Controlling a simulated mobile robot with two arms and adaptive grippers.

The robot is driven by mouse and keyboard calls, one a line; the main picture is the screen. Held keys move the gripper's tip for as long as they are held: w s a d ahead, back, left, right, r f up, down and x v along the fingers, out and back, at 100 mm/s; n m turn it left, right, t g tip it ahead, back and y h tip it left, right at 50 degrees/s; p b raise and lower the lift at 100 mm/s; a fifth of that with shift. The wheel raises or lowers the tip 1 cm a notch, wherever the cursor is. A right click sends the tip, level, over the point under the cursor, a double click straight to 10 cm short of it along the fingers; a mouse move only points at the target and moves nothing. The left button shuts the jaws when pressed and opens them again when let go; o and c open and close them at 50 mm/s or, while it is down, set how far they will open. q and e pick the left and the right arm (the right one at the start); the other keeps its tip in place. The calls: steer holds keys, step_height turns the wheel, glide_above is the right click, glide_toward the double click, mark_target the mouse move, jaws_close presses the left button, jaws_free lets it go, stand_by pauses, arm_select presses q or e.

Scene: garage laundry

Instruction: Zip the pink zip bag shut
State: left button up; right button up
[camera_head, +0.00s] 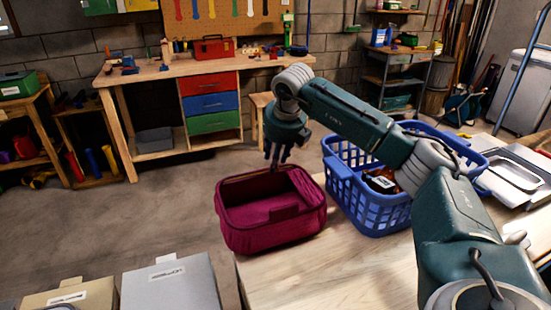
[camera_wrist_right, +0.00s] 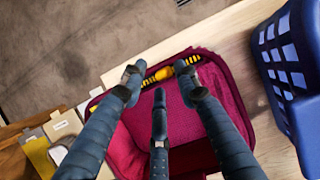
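My right gripper (camera_head: 278,158) points down above the bag's back rim. In the wrist view its three fingers (camera_wrist_right: 159,85) are spread, two on either side of the zip strip, with nothing clearly held. The right-hand finger is close to the pull; whether they touch is unclear. My left gripper is not in view.
A blue laundry basket (camera_head: 375,205) with items inside stands just right of the bag. The wooden table (camera_head: 330,275) is bare in front of them. Boxes (camera_head: 170,285) stand at the lower left. A workbench (camera_head: 180,70) is behind, across open floor.

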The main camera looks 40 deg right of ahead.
steer(key=v, duration=1.2)
steer(key=shift+a, duration=0.15)
